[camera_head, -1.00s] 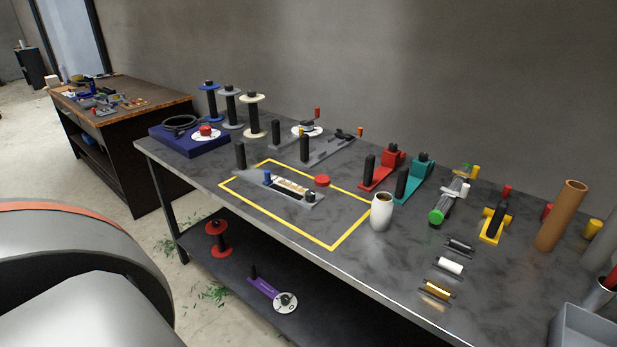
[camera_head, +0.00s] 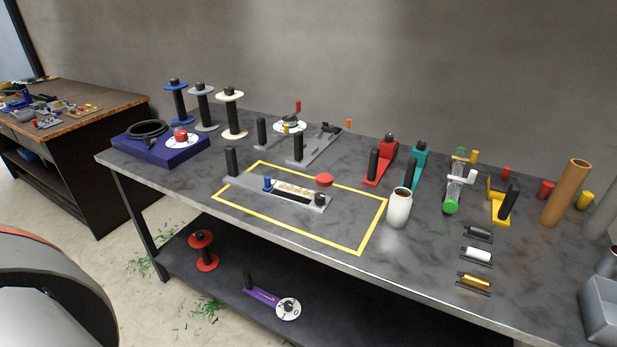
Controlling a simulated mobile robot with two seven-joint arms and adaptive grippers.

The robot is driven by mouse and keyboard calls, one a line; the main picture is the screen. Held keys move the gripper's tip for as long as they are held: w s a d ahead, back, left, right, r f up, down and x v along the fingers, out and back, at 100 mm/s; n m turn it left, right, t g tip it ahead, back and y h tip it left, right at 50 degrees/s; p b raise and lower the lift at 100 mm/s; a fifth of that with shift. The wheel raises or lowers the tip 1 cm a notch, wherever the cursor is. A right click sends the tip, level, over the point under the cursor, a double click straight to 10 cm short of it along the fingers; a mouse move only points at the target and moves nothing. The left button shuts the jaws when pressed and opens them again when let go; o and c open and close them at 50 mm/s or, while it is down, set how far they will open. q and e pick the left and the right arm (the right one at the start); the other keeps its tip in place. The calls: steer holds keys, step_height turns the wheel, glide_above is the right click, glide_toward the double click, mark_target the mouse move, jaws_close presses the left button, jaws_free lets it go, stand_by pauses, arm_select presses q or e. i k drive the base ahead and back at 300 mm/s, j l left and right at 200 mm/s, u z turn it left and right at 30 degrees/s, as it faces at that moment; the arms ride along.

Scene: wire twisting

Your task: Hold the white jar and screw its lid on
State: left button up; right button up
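A white jar (camera_head: 399,209) stands upright and open on the workbench, just right of the yellow taped outline. Its dark opening faces up and has no lid on it. A small red disc (camera_head: 324,179) that looks like a lid lies inside the outline, to the left of and behind the jar. Neither of my grippers is in view, and nothing touches the jar or the disc.
The workbench (camera_head: 345,270) has a yellow outline holding a grey wire jig (camera_head: 295,192). Red (camera_head: 383,160) and teal (camera_head: 414,165) tools stand behind the jar. Small rollers (camera_head: 477,255) lie to its right, and a grey bin (camera_head: 603,305) sits at the right edge.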

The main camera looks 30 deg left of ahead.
mark_target(400, 202)
steer(key=k+j, duration=0.1)
steer(key=j, duration=1.2)
steer(key=k, duration=0.05)
